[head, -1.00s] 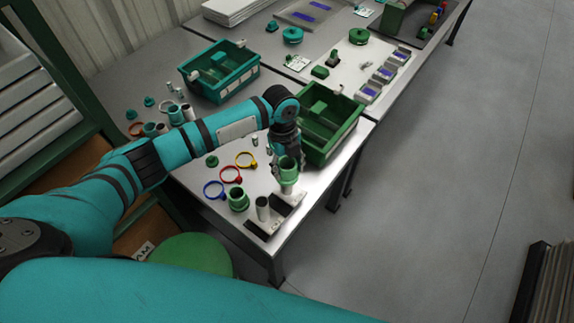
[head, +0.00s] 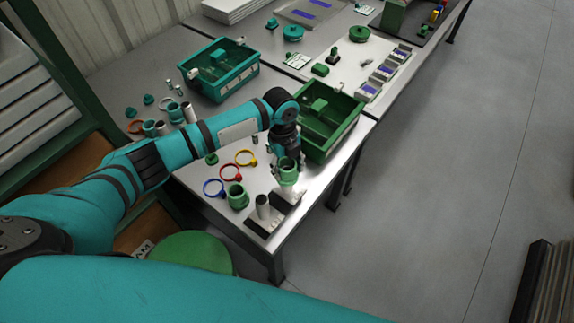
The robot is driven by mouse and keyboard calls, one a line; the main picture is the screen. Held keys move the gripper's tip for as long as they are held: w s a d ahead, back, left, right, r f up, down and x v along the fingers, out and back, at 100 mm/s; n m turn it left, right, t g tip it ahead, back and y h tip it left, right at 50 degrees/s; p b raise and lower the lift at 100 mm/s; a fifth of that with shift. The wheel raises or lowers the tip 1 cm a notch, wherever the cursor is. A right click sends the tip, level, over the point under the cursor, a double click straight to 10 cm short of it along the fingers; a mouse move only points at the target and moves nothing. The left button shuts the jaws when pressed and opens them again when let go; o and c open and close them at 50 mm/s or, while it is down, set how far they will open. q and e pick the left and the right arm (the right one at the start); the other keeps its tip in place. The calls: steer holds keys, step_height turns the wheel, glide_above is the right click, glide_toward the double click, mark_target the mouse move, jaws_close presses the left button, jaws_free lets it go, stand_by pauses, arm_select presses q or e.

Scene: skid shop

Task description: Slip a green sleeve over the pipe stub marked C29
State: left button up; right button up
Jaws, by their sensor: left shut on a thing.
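My left gripper (head: 286,154) is shut on a green sleeve (head: 288,174) at the front right of the near table. The sleeve is upright, directly over a pale pipe stub (head: 286,190) on a dark-and-white base. Its lower edge meets the stub's top; I cannot tell how far it is around it. A second, bare pipe stub (head: 263,205) stands in front to the left. Another green sleeve (head: 237,198) stands on the table left of that stub. No C29 mark is legible on either stub. My right gripper is not in view.
Blue, red and yellow ring clamps (head: 230,172) lie left of the gripper. A green bin (head: 345,128) stands close behind it, and a teal bin (head: 217,88) stands farther back left. The table's right edge is close to the stubs; open floor lies beyond.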

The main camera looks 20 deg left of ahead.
arm_select(q)
steer(key=shift+f, duration=0.4)
steer(key=shift+f, duration=0.3)
steer(key=shift+f, duration=0.1)
stand_by(0.7)
steer(key=o, duration=0.9)
steer(key=shift+o, duration=0.3)
steer(key=o, duration=0.4)
steer(key=shift+c, duration=0.2)
